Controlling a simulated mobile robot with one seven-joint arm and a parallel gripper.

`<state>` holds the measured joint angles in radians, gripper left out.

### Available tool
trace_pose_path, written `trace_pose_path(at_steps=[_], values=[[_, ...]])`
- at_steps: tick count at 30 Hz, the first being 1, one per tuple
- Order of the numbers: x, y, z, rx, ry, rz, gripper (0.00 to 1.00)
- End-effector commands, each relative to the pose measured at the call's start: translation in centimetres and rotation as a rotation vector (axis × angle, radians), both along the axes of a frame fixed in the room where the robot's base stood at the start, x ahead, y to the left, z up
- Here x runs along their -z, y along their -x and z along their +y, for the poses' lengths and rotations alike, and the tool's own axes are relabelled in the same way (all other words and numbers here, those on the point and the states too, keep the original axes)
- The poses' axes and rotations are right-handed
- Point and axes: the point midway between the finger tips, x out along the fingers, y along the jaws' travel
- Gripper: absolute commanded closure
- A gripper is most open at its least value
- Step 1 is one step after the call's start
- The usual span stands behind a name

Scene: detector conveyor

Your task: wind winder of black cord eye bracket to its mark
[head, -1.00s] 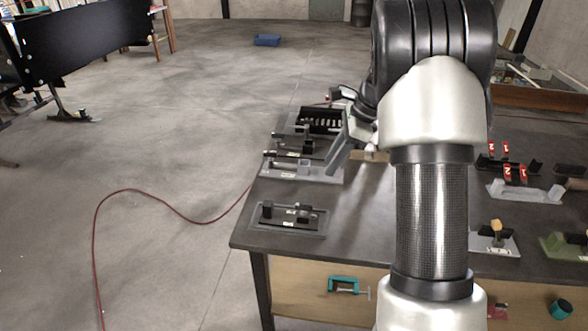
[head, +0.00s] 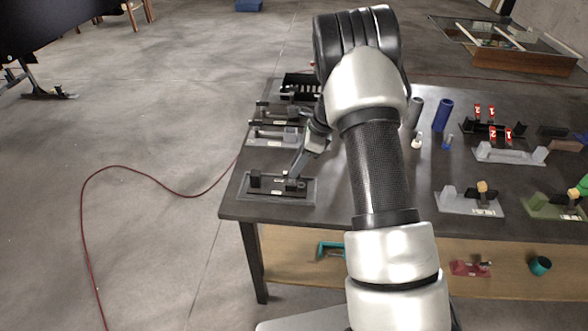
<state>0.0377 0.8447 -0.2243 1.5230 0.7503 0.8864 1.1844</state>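A dark fixture with black upright posts (head: 255,180) on a grey base plate stands at the table's front left corner. A small pale label shows on it. I cannot tell for sure that it is the black cord eye bracket, as another black fixture (head: 268,113) stands farther back. My gripper (head: 292,180) reaches down to the right-hand post of the front fixture. Whether it touches the post, and whether its fingers are open or shut, is too small to tell. The gripper covers part of that post, and no winder or mark can be made out.
A light grey fixture (head: 262,138) and a black slotted tray (head: 292,84) stand behind, along the left edge. My arm crosses the table's middle. On the right are a grey bracket (head: 455,204), a green bracket (head: 545,208) and a blue cylinder (head: 443,115).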

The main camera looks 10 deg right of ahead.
Motion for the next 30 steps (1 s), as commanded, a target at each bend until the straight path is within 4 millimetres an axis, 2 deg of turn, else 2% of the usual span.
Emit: trace_pose_path(at_steps=[6, 15, 16, 21, 30], values=[[1.9, -0.3, 0.8, 0.001, 0.000, 0.000, 0.73], [2.1, -0.3, 0.8, 0.001, 0.001, -0.002, 0.73], [2.1, -0.3, 0.8, 0.000, 0.000, -0.001, 0.74], [2.1, -0.3, 0.8, 0.000, 0.000, -0.001, 1.00], [2.1, -0.3, 0.8, -0.017, 0.000, -0.001, 1.00]])
